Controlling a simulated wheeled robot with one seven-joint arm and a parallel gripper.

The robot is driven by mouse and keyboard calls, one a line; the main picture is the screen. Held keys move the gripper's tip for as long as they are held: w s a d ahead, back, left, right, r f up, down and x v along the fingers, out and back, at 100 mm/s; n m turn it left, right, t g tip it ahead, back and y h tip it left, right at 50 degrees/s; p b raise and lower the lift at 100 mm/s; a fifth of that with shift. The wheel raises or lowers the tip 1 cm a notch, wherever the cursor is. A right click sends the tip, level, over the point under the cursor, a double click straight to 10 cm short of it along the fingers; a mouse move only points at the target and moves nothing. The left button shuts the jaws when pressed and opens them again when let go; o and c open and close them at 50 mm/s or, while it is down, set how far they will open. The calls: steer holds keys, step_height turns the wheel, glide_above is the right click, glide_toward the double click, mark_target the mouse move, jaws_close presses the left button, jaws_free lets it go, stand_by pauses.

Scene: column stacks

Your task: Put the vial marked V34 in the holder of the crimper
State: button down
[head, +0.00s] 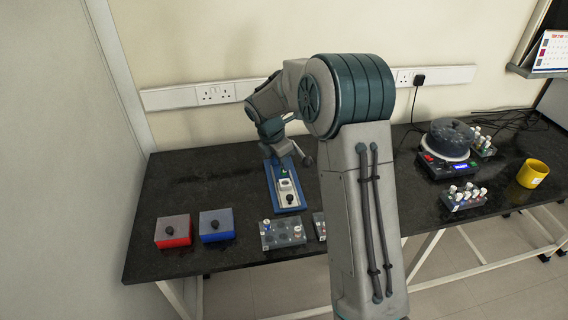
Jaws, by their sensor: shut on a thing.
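The crimper (289,198) stands near the middle of the bench, with a long blue base, a pale block and a dark round knob at its near end. My gripper (283,163) is at the far end of the crimper, small in the view and partly hidden by my wrist. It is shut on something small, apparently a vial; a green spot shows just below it. I cannot read V34 on anything, and I cannot tell whether the held thing touches the holder.
A red box (173,231) and a blue box (216,225) stand at the left. A grey rack (282,235) is at the front edge, another partly behind my arm. At the right are a round machine (447,152), vial racks (463,198) and a yellow cup (532,173).

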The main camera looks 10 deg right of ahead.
steer(key=shift+w+d+f+n+t+b, duration=0.2)
steer(key=shift+w+f+n+b, duration=0.35)
steer(key=shift+w+f, duration=0.65)
steer(key=shift+w+d+f+n+t+b, duration=0.1)
steer(key=shift+w+d+f+n+b, duration=0.4)
steer(key=shift+f, duration=1.25)
steer(key=shift+w+d+f+n+t+b, duration=0.1)
steer(key=shift+w+f+n+b, duration=0.4)
steer(key=shift+w+f, duration=0.75)
steer(key=shift+s+f, duration=0.2)
steer(key=shift+s, duration=0.05)
steer(key=shift+p, duration=0.45)
steer(key=shift+f, duration=0.6)
steer(key=shift+f+y+b, duration=0.3)
steer(key=shift+f+b, duration=0.05)
